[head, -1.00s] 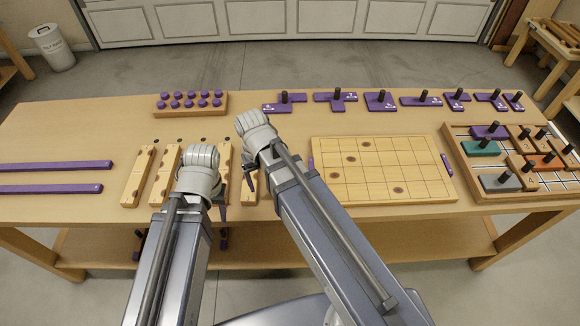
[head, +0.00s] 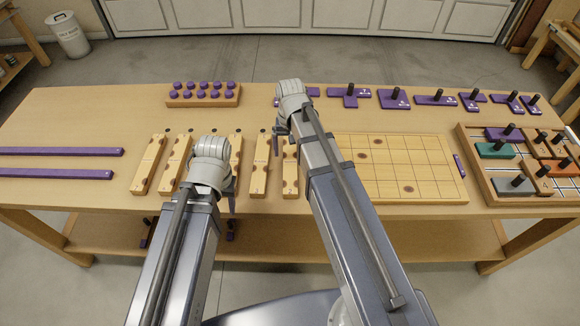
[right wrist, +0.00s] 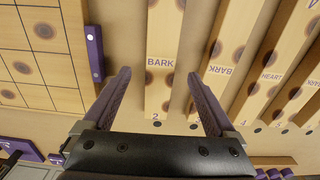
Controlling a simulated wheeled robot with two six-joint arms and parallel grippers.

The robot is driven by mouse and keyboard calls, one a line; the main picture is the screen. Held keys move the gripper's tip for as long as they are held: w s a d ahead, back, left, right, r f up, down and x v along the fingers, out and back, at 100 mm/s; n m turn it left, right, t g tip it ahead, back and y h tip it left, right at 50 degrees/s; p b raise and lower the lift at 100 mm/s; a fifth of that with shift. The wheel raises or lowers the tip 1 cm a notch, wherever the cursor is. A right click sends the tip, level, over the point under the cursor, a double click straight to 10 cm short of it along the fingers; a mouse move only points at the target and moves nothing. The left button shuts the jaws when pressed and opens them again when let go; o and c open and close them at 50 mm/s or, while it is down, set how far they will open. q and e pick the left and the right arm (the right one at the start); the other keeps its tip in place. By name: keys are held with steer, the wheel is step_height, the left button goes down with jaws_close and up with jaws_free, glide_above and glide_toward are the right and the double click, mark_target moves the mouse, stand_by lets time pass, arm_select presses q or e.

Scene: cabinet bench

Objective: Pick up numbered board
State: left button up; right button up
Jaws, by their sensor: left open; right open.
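Several light wooden numbered boards stand in a row left of the grid panel in the head view, the rightmost being (head: 290,172). In the right wrist view one board (right wrist: 163,60), marked BARK and 2, lies between the fingers of my right gripper (right wrist: 162,88), which is open. I cannot tell how far the fingers are above it. My left gripper (head: 232,200) is over the boards, partly hidden, open and empty.
The wooden grid panel (head: 400,170) is right of the boards, with a purple bar (right wrist: 94,52) on its edge. A purple peg block (head: 203,95) stands behind. Purple handled pieces (head: 392,98) line the back. A puzzle tray (head: 490,180) is right; purple strips (head: 60,173) lie left.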

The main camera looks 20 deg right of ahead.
mark_target(290, 162)
steer(key=shift+s+a+f+b, duration=0.1)
steer(key=shift+s+f+b, duration=0.05)
steer(key=shift+f+b, duration=2.5)
steer(key=shift+r, duration=0.1)
steer(key=shift+c, duration=0.2)
jaws_close()
